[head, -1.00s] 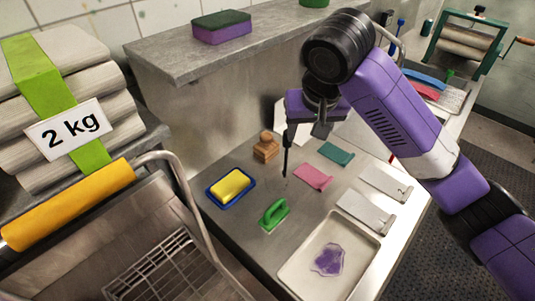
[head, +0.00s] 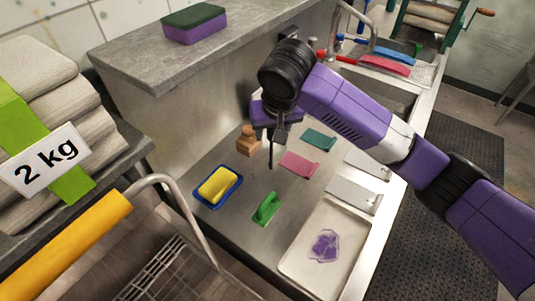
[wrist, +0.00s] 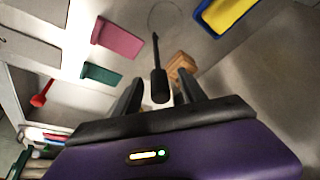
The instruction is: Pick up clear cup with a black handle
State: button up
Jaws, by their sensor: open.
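A thin upright black handle (wrist: 158,86) with a thicker grip end stands between my gripper's fingers in the wrist view. It also shows in the head view (head: 270,155) below my gripper. A faint round outline (wrist: 178,18) at its far end looks like the rim of the clear cup, nearly invisible against the steel counter. My gripper (wrist: 160,92) is open, a finger on either side of the handle; I cannot tell whether either touches it. In the head view my gripper (head: 275,128) is above the counter, pointing down. The cup's body is hard to make out.
A grey ledge (head: 200,65) rises behind.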

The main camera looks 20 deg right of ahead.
jog(key=shift+w+f, duration=0.1)
jog(key=shift+f, duration=0.1)
grip_shut()
dwell(1.3)
